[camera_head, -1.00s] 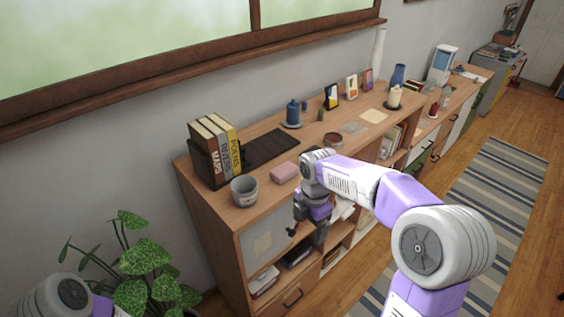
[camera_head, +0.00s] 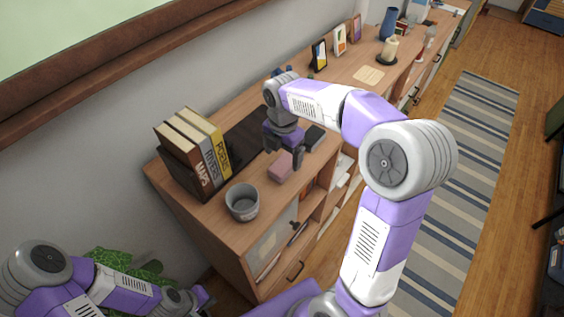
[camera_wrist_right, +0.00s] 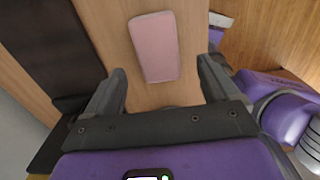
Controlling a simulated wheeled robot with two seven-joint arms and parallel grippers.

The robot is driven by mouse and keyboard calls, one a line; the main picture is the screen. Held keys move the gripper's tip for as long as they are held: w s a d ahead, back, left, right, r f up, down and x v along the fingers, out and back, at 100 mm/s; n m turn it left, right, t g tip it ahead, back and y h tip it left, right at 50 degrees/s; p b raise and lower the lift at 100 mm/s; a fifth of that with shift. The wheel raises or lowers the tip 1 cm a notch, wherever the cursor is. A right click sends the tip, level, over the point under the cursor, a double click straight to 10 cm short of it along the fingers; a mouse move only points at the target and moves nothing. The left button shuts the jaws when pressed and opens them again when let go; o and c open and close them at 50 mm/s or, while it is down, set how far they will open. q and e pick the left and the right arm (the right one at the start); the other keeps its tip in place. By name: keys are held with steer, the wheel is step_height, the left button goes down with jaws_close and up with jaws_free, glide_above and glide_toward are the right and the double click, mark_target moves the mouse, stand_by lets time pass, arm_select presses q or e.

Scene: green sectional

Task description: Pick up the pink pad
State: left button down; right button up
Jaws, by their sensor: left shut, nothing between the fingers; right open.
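The pink pad (camera_head: 281,168) is a small rounded block lying flat on the wooden cabinet top, near its front edge. My right gripper (camera_head: 284,157) is open and empty, pointing down just above and behind the pad in the head view. In the right wrist view the pad (camera_wrist_right: 155,46) lies ahead of and between the open fingers of the gripper (camera_wrist_right: 162,85), apart from both. My left gripper (camera_head: 203,302) is low at the bottom left of the head view, shut and empty, away from the cabinet.
A grey cup (camera_head: 242,203) stands left of the pad. Upright books (camera_head: 195,150) and a dark mat (camera_head: 240,140) lie behind.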

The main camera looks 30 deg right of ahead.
mark_target(284, 163)
steer(key=f, duration=0.4)
steer(key=shift+w+d+f, duration=0.15)
steer(key=shift+w+d, duration=0.1)
steer(key=shift+d, duration=0.05)
steer(key=shift+s+f, duration=0.15)
steer(key=shift+f, duration=0.35)
steer(key=c, duration=1)
step_height(284, 163, up, 10)
steer(key=shift+r, duration=0.1)
steer(key=shift+c, duration=0.2)
